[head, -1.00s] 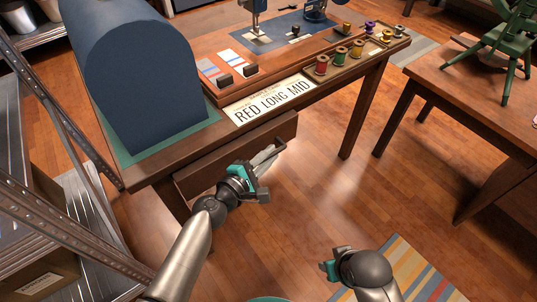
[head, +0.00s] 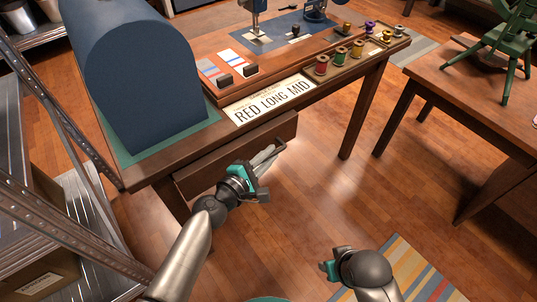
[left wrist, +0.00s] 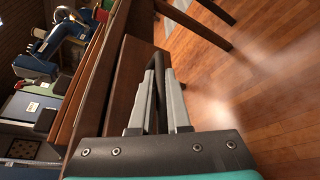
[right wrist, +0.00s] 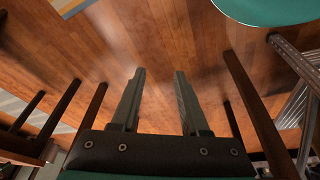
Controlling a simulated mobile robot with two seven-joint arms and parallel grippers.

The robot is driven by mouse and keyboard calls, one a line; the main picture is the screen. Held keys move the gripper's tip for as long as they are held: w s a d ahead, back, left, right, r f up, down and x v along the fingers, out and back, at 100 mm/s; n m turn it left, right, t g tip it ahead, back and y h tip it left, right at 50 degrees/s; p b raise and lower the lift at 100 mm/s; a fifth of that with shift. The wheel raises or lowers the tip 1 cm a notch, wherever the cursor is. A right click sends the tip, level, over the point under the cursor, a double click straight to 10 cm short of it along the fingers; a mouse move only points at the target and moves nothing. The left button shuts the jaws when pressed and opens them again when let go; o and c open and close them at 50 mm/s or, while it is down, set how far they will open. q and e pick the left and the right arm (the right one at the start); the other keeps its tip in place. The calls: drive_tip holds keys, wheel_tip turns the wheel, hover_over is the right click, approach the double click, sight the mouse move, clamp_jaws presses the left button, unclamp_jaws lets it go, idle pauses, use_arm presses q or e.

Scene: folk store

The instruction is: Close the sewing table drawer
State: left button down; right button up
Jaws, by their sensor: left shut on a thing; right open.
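The sewing table (head: 365,105) is dark wood and fills the upper middle of the head view. Its drawer (head: 228,158) has a plain wooden front below the tabletop, at the left part of the table. A dark bar handle (left wrist: 157,62) shows between my left fingers in the left wrist view. How far the drawer stands out is hard to tell. My right gripper (head: 328,266) is low over the floor, away from the table; its fingers (right wrist: 158,78) are apart and empty.
A metal shelf (head: 60,215) is close at left. Another wooden table (head: 470,90) stands at right.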

sight(259, 148)
use_arm(q)
drive_tip(key=shift+w+a, duration=0.2)
drive_tip(key=shift+w+a+b, duration=0.3)
drive_tip(key=shift+w+a, duration=0.2)
drive_tip(key=shift+w, duration=0.15)
drive_tip(key=shift+w+a+b, duration=0.25)
drive_tip(key=shift+w+a, duration=0.2)
drive_tip(key=shift+w, duration=0.2)
use_arm(e)
drive_tip(key=shift+w+r, duration=0.15)
drive_tip(key=shift+r, duration=0.4)
drive_tip(key=shift+w+r, duration=0.15)
drive_tip(key=shift+r, duration=0.4)
use_arm(q)
drive_tip(key=c, duration=0.9)
unclamp_jaws()
drive_tip(key=shift+s, duration=0.1)
